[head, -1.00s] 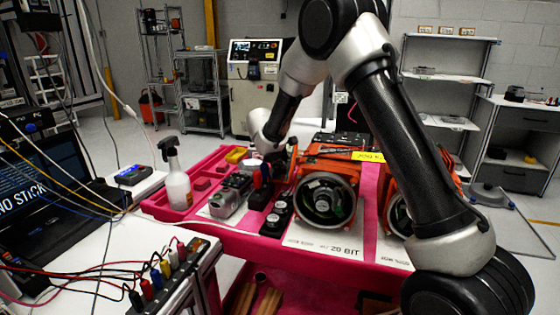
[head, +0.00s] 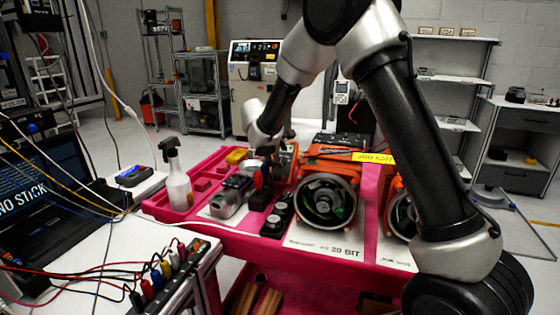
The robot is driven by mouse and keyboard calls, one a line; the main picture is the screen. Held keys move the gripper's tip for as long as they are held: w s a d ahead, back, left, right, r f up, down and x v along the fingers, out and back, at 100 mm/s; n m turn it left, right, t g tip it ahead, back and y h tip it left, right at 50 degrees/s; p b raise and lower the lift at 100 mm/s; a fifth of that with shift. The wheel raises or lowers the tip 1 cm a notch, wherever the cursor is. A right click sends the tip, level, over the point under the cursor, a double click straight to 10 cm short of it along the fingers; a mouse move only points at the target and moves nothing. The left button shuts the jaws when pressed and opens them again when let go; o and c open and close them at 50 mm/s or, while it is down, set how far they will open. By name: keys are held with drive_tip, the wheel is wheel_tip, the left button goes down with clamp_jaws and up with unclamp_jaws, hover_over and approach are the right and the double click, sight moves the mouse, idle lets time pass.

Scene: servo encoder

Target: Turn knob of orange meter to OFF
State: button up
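An orange item (head: 291,152) stands just right of my wrist, left of the large orange encoder unit. It may be the orange meter, but it is partly hidden and too small to be sure; I cannot make out its knob. My gripper (head: 266,168) is a small dark shape below my silver wrist, low over the back middle of the pink table, left of the orange item. Its fingers blend into the dark items behind it, so I cannot tell if they are open or touch anything.
The pink table (head: 240,236) carries a grey device (head: 230,197), black connectors (head: 277,220) and orange encoder units (head: 348,183). A spray bottle (head: 176,178) stands at the left. A bench with cables (head: 150,262) is at the front left. My arm covers part of the right side.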

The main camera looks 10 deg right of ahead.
drive_tip(key=v, duration=0.7)
drive_tip(key=shift+s, duration=0.1)
